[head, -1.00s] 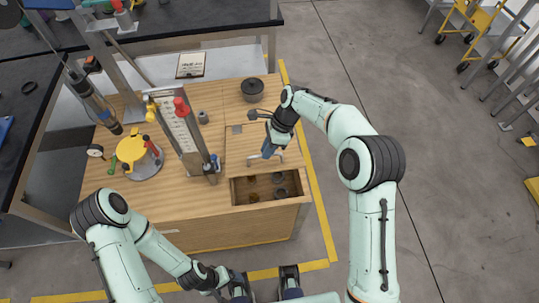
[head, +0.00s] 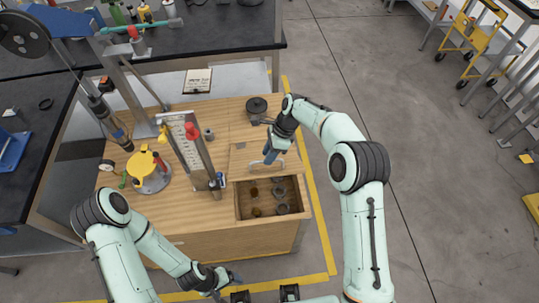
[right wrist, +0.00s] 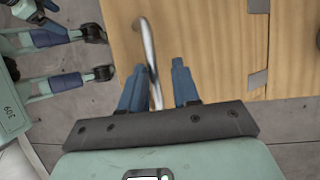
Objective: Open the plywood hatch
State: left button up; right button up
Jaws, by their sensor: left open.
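The plywood hatch (head: 244,155) is raised at a tilt at the back of the square opening (head: 238,203) in the wooden bench top. A metal bar handle (head: 281,162) is on it and also shows in the right wrist view (right wrist: 147,45). My right gripper (head: 271,157) is at the handle. In the right wrist view its two blue fingers (right wrist: 157,68) stand apart with the bar between them and a gap beside it.
Several small round items (head: 281,209) lie in the compartment. A dark pot (head: 257,104) stands behind the hatch. A gauge panel (head: 184,140) with a red knob and a yellow-topped device (head: 146,166) stand to the left.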

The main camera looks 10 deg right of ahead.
jog(key=shift+o, duration=0.9)
jog(key=shift+w+d+f, duration=0.1)
jog(key=shift+w+f, duration=0.15)
jog(key=shift+w, duration=0.25)
pick_arm(q)
jog(key=shift+w, duration=0.2)
pick_arm(e)
jog(key=shift+s+r, duration=0.1)
jog(key=shift+s, duration=0.05)
jog(key=shift+r, duration=0.1)
pick_arm(q)
jog(key=w+r+p, duration=0.2)
jog(key=shift+w+r, duration=0.15)
jog(key=shift+r, duration=0.25)
pick_arm(e)
jog(key=v, duration=1.3)
